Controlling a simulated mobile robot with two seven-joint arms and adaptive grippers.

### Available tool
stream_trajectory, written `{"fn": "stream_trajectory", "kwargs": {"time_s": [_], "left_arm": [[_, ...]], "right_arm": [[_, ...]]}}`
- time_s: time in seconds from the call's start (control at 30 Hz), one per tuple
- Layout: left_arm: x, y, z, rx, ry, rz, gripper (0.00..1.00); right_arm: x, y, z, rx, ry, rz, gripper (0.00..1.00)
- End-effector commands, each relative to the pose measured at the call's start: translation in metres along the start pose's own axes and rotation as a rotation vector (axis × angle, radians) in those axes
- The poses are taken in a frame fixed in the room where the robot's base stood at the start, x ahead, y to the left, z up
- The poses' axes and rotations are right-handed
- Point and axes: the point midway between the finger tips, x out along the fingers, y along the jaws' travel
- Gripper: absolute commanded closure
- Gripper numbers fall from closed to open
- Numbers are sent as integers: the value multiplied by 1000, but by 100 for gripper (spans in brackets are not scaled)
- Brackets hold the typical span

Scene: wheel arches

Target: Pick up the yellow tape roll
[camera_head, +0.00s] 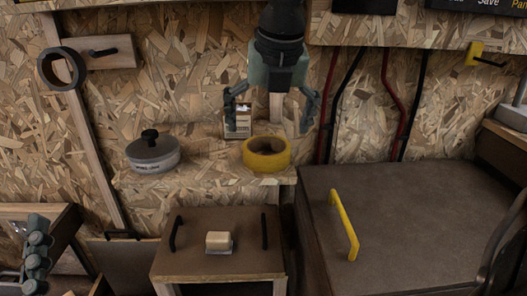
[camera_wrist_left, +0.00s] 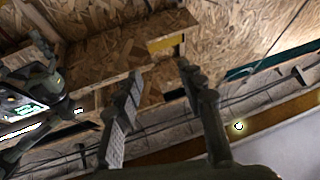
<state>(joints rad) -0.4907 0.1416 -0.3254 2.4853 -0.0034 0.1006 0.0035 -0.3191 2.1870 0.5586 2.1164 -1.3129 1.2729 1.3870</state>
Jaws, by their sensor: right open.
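The yellow tape roll (camera_head: 267,164) lies flat on a wooden shelf (camera_head: 205,178), near its right end, in the head view. My right gripper (camera_head: 268,122) points down just above and behind it in the picture. Its two fingers are spread wide with nothing between them gripped, and they look apart from the roll. In the left wrist view my left gripper (camera_wrist_left: 159,74) has its fingers apart and empty. The tape roll does not show clearly in that view.
A small labelled box (camera_head: 238,122) stands behind the right gripper's left finger. A grey round tin with a black knob (camera_head: 153,157) sits left of the roll. A dark roll (camera_head: 62,69) hangs on a wall peg. A brown-topped cabinet (camera_head: 410,225) with a yellow handle (camera_head: 344,226) stands right.

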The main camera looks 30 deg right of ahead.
Motion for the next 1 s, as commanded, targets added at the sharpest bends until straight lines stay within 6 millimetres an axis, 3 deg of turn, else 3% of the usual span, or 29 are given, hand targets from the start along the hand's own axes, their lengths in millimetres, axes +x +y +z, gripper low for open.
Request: {"fn": "stream_trajectory", "kwargs": {"time_s": [0.17, 0.7, 1.0], "left_arm": [[-1, 1, -7, -4, 29, 1, 60], [-1, 0, -14, -1, 79, 0, 60], [-1, 0, -15, -1, 83, 0, 60]], "right_arm": [[-4, -4, 8, -6, -55, -65, 0], [64, -3, 8, -5, -52, -63, 0], [69, -4, 9, -6, -54, -62, 0]]}}
